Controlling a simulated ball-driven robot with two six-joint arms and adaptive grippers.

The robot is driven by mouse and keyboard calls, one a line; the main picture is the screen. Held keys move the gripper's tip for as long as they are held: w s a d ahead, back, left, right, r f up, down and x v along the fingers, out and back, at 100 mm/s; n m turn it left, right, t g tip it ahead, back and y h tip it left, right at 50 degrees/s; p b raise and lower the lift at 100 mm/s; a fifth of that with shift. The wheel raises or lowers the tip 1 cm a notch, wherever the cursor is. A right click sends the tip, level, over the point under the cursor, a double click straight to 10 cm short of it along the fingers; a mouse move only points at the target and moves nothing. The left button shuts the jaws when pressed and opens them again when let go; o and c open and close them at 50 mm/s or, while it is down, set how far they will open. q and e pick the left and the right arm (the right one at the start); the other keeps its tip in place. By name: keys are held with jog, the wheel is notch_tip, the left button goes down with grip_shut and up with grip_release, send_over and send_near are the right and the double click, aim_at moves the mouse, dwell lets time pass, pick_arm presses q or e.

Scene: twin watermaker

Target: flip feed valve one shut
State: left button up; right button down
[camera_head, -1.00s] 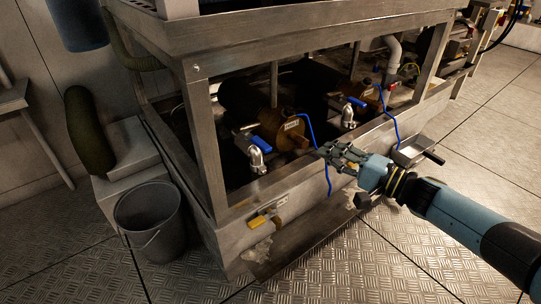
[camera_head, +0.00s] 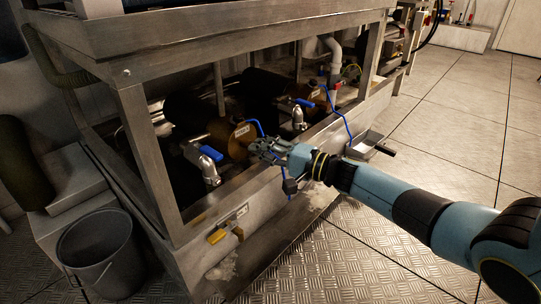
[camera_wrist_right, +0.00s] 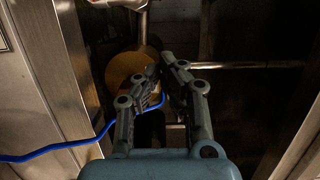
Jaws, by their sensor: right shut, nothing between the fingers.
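Two silver valves with blue lever handles stand inside the metal frame: a near one (camera_head: 211,153) at the left and a farther one (camera_head: 304,102) to the right. A yellow-handled valve (camera_head: 217,236) sits low on the frame's outer side. I cannot read a label that tells which is feed valve one. My right gripper (camera_head: 256,148) is shut and empty, beside the near brass-coloured vessel end (camera_head: 242,135) and to the right of the near blue lever. In the wrist view, its closed fingers (camera_wrist_right: 162,66) appear in front of a brass-coloured round end (camera_wrist_right: 128,70). My left gripper is not in view.
A metal frame post (camera_head: 147,165) stands left of the near valve. Blue tubes (camera_head: 338,118) hang over the lower rail, and one crosses the wrist view (camera_wrist_right: 60,147). A grey bucket (camera_head: 100,255) stands at lower left. The floor at right (camera_head: 455,130) is clear.

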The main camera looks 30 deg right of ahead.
aim_at(206, 150)
jog(key=x, duration=0.4)
jog(key=shift+f+b, duration=0.15)
jog(key=shift+b, duration=0.2)
jog(key=shift+s+a, duration=0.2)
jog(key=shift+a, duration=0.85)
jog(key=shift+s+a, duration=0.2)
jog(key=shift+a, duration=0.85)
jog(key=shift+s, duration=0.1)
